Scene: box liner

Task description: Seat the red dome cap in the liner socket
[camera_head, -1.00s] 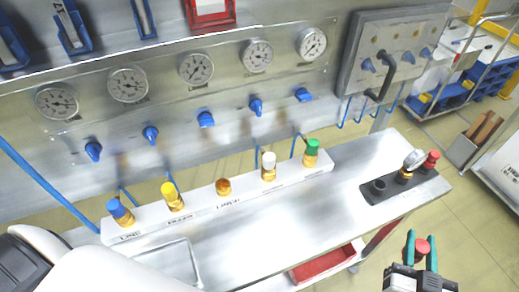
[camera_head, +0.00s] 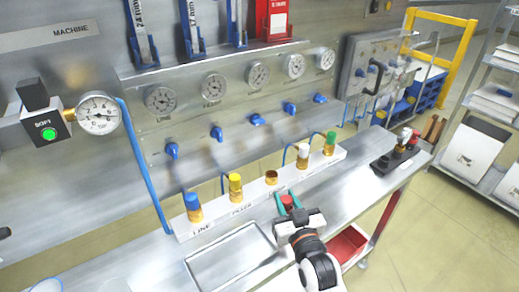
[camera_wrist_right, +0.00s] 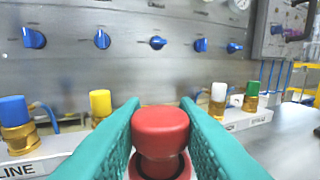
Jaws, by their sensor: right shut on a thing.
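The red dome cap (camera_head: 287,201) is held between the teal fingers of my right gripper (camera_head: 288,208), just in front of the white socket strip (camera_head: 250,198). The cap (camera_wrist_right: 160,130) also fills the middle of the right wrist view, with a finger on each side. The strip carries blue (camera_head: 192,200), yellow (camera_head: 235,182), white (camera_head: 303,151) and green (camera_head: 330,138) caps on brass fittings. Between yellow and white is an uncapped brass socket (camera_head: 271,177). In the wrist view the cap hides that socket. My left gripper is not in view.
A metal tray (camera_head: 235,262) lies on the bench in front of the strip. A black block (camera_head: 385,165) with fittings stands at the right end. Gauges (camera_head: 258,75) and blue valve knobs (camera_head: 256,120) line the back panel. A red bin (camera_head: 346,243) sits below the bench edge.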

